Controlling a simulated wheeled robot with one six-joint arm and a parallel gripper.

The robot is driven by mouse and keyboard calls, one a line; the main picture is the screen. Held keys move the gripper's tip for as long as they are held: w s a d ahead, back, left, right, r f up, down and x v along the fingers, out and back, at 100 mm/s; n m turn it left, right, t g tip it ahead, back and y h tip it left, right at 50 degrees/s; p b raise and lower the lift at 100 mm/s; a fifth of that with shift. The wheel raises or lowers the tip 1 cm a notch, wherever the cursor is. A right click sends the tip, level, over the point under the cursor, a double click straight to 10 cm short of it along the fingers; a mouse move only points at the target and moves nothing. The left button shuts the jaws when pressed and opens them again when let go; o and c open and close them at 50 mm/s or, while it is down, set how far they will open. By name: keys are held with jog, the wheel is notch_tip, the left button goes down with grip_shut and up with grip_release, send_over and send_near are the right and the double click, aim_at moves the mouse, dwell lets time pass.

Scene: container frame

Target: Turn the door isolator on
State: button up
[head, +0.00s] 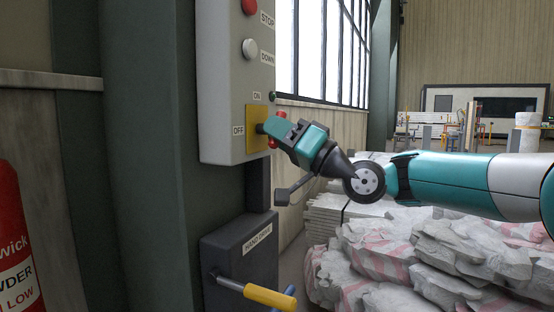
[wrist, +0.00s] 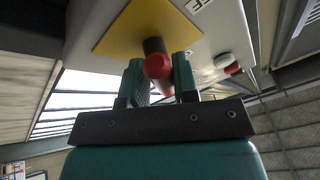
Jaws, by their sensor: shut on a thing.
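The door isolator's yellow plate (head: 251,121) is on the lower front of a grey control box, with OFF at its left and ON above it. My gripper (head: 264,128) is at this plate, shut on the red isolator handle. Red parts show above and below the fingers in the head view; the rest is hidden behind them. In the wrist view the handle's red end (wrist: 158,66) and dark shaft stand between the two fingers, in front of the yellow plate (wrist: 145,24). I cannot tell exactly which way the handle points.
The grey control box (head: 222,80) also carries a red STOP button (head: 249,6) and a pale DOWN button (head: 250,49). Below is a hand drive box (head: 240,252) with a yellow-gripped crank (head: 270,296). Wrapped sacks (head: 400,255) are piled at right; a red extinguisher (head: 14,240) stands at left.

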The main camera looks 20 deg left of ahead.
jog(key=n+g+b, duration=0.1)
jog(key=n+g, duration=0.2)
jog(key=n, duration=0.2)
jog(key=shift+n+g+p, duration=0.5)
jog(key=shift+n+g, duration=0.6)
jog(key=shift+n, duration=1)
jog(key=shift+n+h, duration=0.3)
jog(key=o, duration=0.9)
jog(key=shift+a, duration=0.1)
jog(key=shift+w, duration=0.1)
